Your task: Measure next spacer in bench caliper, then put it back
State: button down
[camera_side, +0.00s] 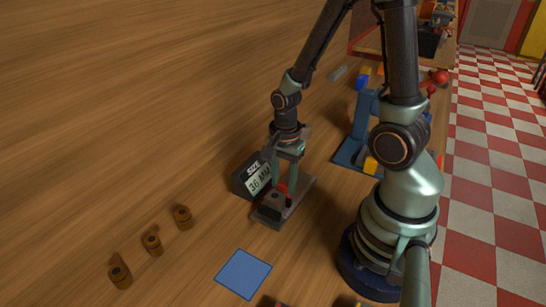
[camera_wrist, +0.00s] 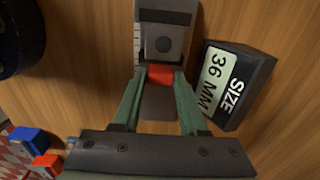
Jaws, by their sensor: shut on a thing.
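The bench caliper (camera_side: 284,204) is a dark grey base with a block at its front end. Its display (camera_side: 257,178) reads 36 MM; the wrist view shows "SIZE 36 MM" on it (camera_wrist: 222,82). My gripper (camera_side: 285,178) reaches down over the caliper. In the wrist view its green fingers (camera_wrist: 160,84) are shut on a red piece (camera_wrist: 160,76), right against the grey block (camera_wrist: 164,42). I cannot tell whether the red piece is a spacer or part of the caliper. Three brown round pieces (camera_side: 152,243), perhaps spacers, stand in a row at the left.
A blue square (camera_side: 243,274) lies flat on the wooden table in front of the caliper. A blue stand with yellow parts (camera_side: 358,150) is behind my arm. A small grey bar (camera_side: 338,73) lies farther back. The table's left side is largely clear.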

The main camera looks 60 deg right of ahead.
jog(key=shift+d, duration=1.8)
jog(key=shift+c, duration=2.2)
grip_release()
notch_tip(320, 180, up, 12)
jog(key=shift+a+r, duration=0.1)
